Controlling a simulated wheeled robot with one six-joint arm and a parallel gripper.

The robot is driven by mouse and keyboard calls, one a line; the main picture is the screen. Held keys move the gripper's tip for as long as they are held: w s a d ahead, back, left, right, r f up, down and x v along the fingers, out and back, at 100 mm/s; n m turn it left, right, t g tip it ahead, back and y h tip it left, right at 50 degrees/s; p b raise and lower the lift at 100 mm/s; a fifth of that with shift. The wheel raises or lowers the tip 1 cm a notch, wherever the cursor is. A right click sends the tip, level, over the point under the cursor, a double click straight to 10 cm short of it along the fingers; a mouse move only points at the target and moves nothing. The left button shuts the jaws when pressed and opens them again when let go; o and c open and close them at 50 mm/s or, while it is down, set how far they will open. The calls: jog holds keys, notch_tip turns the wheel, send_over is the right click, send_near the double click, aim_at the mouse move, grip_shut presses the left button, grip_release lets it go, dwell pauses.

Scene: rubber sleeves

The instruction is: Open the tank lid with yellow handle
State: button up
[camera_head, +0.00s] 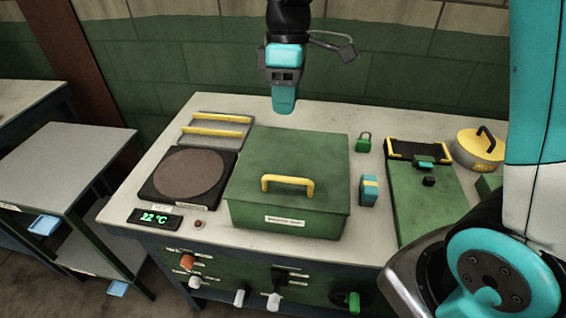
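The tank (285,217) is a green box on the workbench, with a flat green lid (293,151) that lies closed on it. The lid's yellow handle (287,184) is a raised bar near its front edge. A small label sits on the tank's front face. My gripper (283,103) points down above the back of the lid, apart from the handle. Its fingers are seen edge-on, so I cannot tell whether they are open or shut. No object shows in it.
A hot plate (188,174) and a rack with yellow bars (215,131) stand left of the tank. A padlock (363,144), a small blue block (369,190), a green unit (425,195) and a round yellow lid (479,146) are to the right. Knobs line the bench front.

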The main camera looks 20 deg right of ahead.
jog(key=s+f, duration=0.1)
jog(key=f, duration=0.4)
jog(key=a+f+p, duration=0.1)
jog(key=f, duration=0.4)
jog(key=s+f+p, duration=0.1)
jog(key=f, duration=0.4)
jog(key=shift+s+a+f, duration=0.3)
jog(key=shift+s+a, duration=0.05)
grip_shut()
